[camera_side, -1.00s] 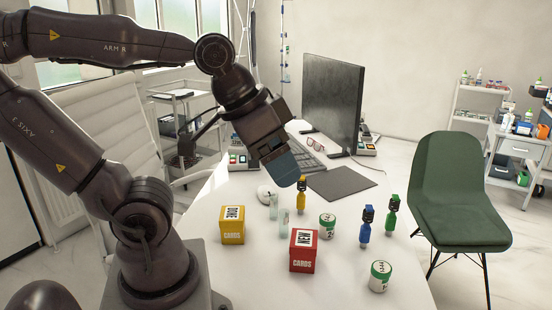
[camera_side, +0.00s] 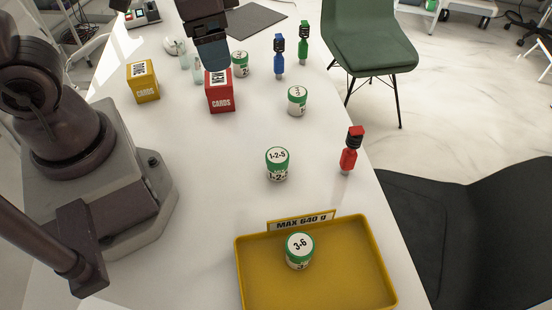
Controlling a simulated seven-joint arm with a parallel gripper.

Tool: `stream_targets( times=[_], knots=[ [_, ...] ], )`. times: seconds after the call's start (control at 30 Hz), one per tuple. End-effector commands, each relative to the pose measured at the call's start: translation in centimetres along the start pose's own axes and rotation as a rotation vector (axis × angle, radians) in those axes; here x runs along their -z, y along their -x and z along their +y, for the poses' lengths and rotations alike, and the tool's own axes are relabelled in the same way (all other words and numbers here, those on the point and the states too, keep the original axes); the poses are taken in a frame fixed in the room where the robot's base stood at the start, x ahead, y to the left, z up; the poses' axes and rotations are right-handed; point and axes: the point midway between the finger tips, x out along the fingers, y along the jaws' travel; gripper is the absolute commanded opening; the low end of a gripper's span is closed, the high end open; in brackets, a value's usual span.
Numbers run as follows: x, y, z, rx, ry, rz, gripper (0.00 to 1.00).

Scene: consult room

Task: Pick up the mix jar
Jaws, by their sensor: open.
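Several white jars with green lids stand on the white table. One jar marked "1-2-5" (camera_side: 277,164) stands mid-table, upright. Another, marked "3-6" (camera_side: 299,251), stands in the yellow tray. Two more jars, one at the right (camera_side: 297,101) and one farther back (camera_side: 240,64), have labels too small to read surely. No label says "mix", so I cannot tell which is the mix jar. My gripper (camera_side: 213,55) is open at the top, by the red card box, far from the "1-2-5" jar. Its fingertips are dark and the gap between them is hard to see.
The yellow tray (camera_side: 245,273) has a sign "MAX 640 g" (camera_side: 301,222). A red box (camera_side: 219,93) and yellow box (camera_side: 143,80) stand behind. Blue (camera_side: 279,56), green (camera_side: 303,42) and red (camera_side: 350,151) droppers line the right side. Clear table lies around the "1-2-5" jar.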

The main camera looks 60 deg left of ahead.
Motion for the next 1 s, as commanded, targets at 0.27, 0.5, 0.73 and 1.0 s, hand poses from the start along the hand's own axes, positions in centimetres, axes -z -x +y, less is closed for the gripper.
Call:
stream_targets(
  times=[0.27, 0.5, 0.73, 1.0],
  knots=[
    [3.4, -8.9, 3.0, -0.079, -0.531, -0.168, 0.79],
    [5.9, -13.0, 4.6, -0.122, -0.971, -0.130, 0.79],
    [6.8, -13.2, 4.5, -0.108, -1.141, -0.080, 0.79],
    [6.2, -17.8, 4.8, -0.112, -1.148, -0.085, 0.79]
  ],
)
